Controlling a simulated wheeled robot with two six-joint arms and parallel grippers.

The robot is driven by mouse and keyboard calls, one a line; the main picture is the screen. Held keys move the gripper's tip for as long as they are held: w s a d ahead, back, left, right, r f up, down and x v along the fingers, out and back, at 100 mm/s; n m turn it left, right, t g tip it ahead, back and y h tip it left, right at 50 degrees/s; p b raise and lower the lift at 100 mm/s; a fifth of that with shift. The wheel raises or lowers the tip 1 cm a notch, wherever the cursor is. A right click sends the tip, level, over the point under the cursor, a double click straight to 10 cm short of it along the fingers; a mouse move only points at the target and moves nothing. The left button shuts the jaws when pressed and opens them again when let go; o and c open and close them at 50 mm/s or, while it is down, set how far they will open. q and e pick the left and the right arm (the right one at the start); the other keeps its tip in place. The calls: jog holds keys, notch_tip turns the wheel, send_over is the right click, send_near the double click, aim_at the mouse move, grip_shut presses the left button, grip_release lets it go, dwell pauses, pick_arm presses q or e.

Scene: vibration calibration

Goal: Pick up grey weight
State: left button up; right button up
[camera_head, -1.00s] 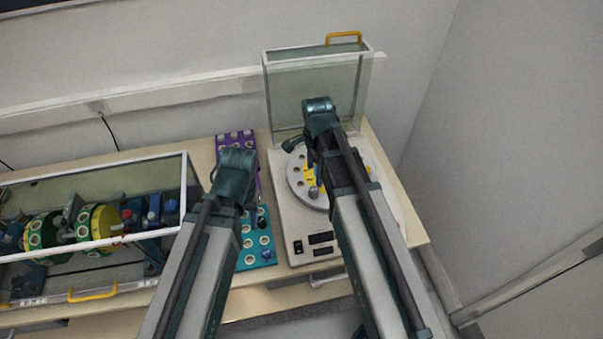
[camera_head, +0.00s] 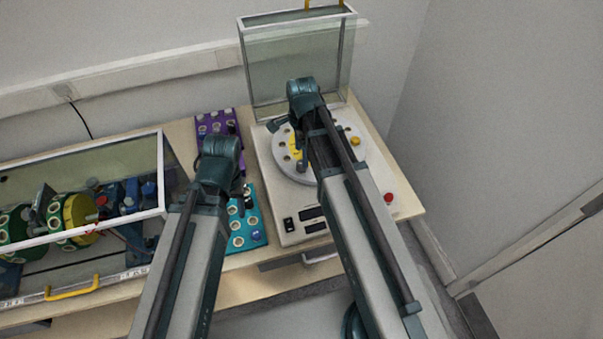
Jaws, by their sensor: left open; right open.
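My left gripper (camera_head: 240,190) is over the teal rack (camera_head: 238,240), mostly hidden behind my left wrist. A small dark and grey piece shows beside it at the rack's upper right; I cannot tell whether it is a weight or a fingertip. A blue weight (camera_head: 256,236) sits in the rack's lower right. My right gripper (camera_head: 288,145) is over the round pale disc (camera_head: 282,172) of the white balancing machine (camera_head: 268,205), largely hidden by my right arm. Both grippers are open. I cannot pick out the grey weight with certainty.
A purple rack (camera_head: 213,122) lies behind the teal one. A glass-sided case (camera_head: 70,288) with a yellow handle stands at the left. A raised clear cover (camera_head: 292,62) stands behind the machine. A red button (camera_head: 389,197) is at the machine's right. Wall closes the right side.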

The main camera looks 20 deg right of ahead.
aim_at(302, 168)
pick_arm(q)
jog(key=shift+f, duration=0.65)
pick_arm(e)
jog(key=shift+f, duration=0.65)
jog(key=f+b, duration=0.1)
jog(key=b, duration=0.1)
jog(key=f+b, duration=0.1)
jog(key=f, duration=0.1)
jog(key=f+b, duration=0.2)
jog(key=shift+w+d+f+b, duration=0.2)
jog(key=shift+w+d+b, duration=0.05)
jog(key=shift+b, duration=0.1)
pick_arm(q)
notch_tip(302, 168, down, 5)
jog(key=shift+f, duration=0.1)
pick_arm(e)
jog(key=shift+r, duration=0.1)
grip_shut()
